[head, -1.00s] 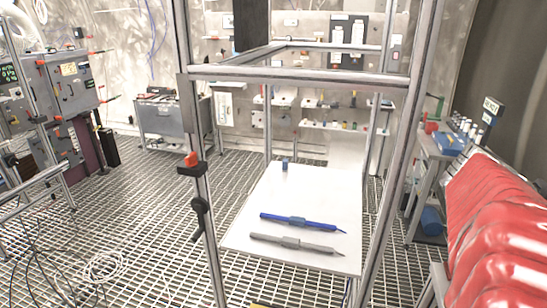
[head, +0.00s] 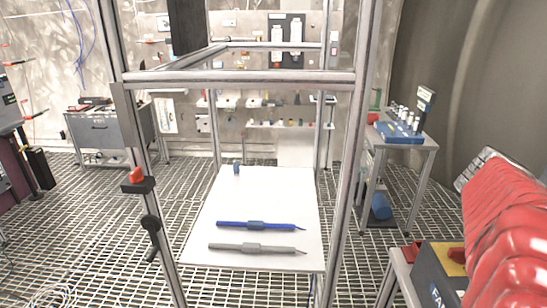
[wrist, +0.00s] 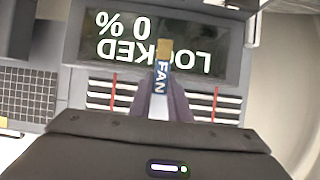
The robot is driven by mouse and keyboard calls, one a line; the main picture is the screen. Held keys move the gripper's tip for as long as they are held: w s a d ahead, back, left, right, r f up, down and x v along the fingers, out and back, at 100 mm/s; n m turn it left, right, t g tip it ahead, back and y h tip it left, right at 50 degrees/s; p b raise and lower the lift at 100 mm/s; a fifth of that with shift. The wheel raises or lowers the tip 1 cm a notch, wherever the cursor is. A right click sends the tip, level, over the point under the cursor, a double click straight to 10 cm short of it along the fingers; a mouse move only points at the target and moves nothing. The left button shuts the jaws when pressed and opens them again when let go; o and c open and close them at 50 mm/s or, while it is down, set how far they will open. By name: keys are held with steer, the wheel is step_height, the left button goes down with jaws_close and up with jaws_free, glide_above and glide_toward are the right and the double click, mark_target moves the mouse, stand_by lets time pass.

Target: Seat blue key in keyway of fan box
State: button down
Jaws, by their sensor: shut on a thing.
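In the wrist view, my gripper (wrist: 163,84) is shut on the blue key (wrist: 158,80). The key has a "FAN" label and a tan tip that points up the picture. The tip overlaps a dark display (wrist: 215,50) that reads "LOCKED" and "0 %" upside down. I cannot tell whether the tip touches anything, and the keyway is not clearly visible. In the head view, a dark box (head: 434,282) with yellow and lettering starting "FA" is partly cut off at the lower right. My gripper does not show there.
A metal post frame (head: 240,76) surrounds a white board (head: 270,195) with a blue pen (head: 255,225) and a grey pen (head: 250,247). A side table (head: 400,143) stands at the right. In the wrist view, red and white bars (wrist: 200,103) lie below the display.

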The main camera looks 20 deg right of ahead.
steer(key=shift+w, duration=0.1)
stand_by(0.3)
steer(key=shift+f, duration=3.15)
steer(key=shift+f, duration=1.9)
steer(key=c, duration=1.7)
jaws_free()
steer(key=shift+f, duration=0.1)
steer(key=shift+o, duration=0.2)
